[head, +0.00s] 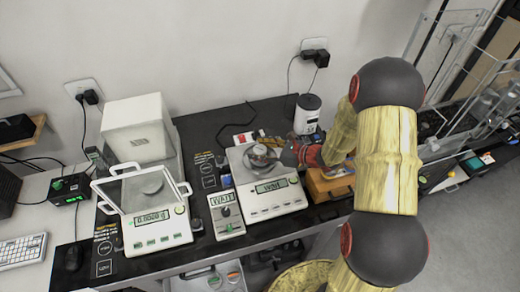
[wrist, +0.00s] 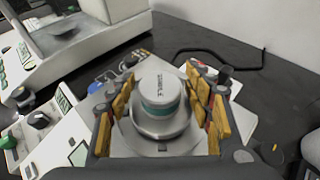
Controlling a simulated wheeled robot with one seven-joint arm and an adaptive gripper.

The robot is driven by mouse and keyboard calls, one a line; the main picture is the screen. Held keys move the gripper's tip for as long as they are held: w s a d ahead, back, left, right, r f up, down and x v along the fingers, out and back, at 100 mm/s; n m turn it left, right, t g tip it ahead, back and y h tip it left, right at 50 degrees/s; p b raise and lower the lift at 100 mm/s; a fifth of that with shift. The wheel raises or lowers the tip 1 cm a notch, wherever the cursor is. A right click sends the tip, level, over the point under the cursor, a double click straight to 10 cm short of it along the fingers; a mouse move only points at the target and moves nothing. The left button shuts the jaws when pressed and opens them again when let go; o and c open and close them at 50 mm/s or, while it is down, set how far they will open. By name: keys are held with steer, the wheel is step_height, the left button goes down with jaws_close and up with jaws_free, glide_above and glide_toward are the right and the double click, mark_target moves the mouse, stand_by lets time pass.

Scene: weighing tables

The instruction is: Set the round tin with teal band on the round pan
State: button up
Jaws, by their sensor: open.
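The round tin with teal band (wrist: 161,97) stands upright in the wrist view, with a grey lid and the teal band around its side. It appears to rest on the round pan (wrist: 150,148), a metal disc whose rim shows around and below it. My gripper (wrist: 161,88) is open, with one yellow-padded finger on each side of the tin and a visible gap to it. In the head view my gripper (head: 282,152) reaches in from the right over the balance (head: 276,205). There the tin is small and partly hidden by the fingers.
A second balance with a framed glass shield (head: 150,238) stands left, in front of a white box (head: 137,130). A small meter (head: 226,214) stands between the balances. A white cylindrical device (head: 307,113) is behind, and an orange-brown block (head: 328,184) lies right of the balance.

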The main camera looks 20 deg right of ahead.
steer(key=shift+o, duration=0.2)
steer(key=shift+d+r, duration=0.1)
steer(key=shift+r, duration=0.15)
steer(key=p+v, duration=0.2)
steer(key=v, duration=0.9)
steer(key=s+a+r+n+g+h, duration=0.1)
steer(key=s+a+r+n+g, duration=0.6)
steer(key=s+a+r+n, duration=0.6)
steer(key=s+d+r+n+t+h, duration=0.1)
steer(key=s+d+r+n+h, duration=0.1)
steer(key=s+r+n+h, duration=0.2)
steer(key=s+d+r+n+t+h, duration=0.2)
steer(key=s+d+r+n+h, duration=0.1)
steer(key=n, duration=0.7)
steer(key=shift+s+d+r+h, duration=0.35)
steer(key=shift+s+r+h, duration=0.35)
steer(key=shift+s+r, duration=0.75)
steer(key=shift+f, duration=0.1)
